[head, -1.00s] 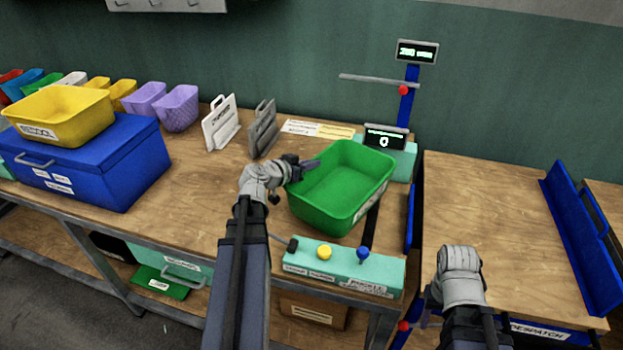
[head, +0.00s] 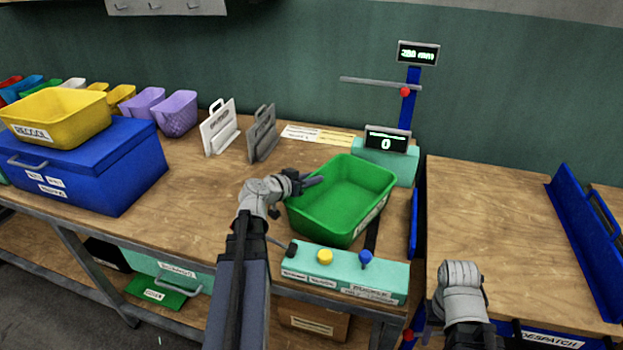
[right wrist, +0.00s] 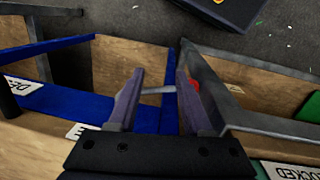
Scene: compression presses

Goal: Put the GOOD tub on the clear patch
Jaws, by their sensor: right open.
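A green tub (head: 342,200) sits at the right end of the long bench, behind the teal control panel. A white label shows on its right side; I cannot read it. My left gripper (head: 308,182) is at its left rim and looks shut on the rim, one finger showing inside the tub. A yellow tub (head: 58,115) with a blurred label stands on a blue case at left. My right gripper (right wrist: 155,95) is open and empty, low in front of the right bench. No patch is marked; the right bench top (head: 500,225) is bare wood.
A teal control panel (head: 340,275) with yellow and blue knobs lies at the bench front. A scale display (head: 386,141) reads 0 behind the green tub, beside a blue post. White and grey upright plates (head: 262,134) stand left. A blue rail (head: 585,240) borders the right bench.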

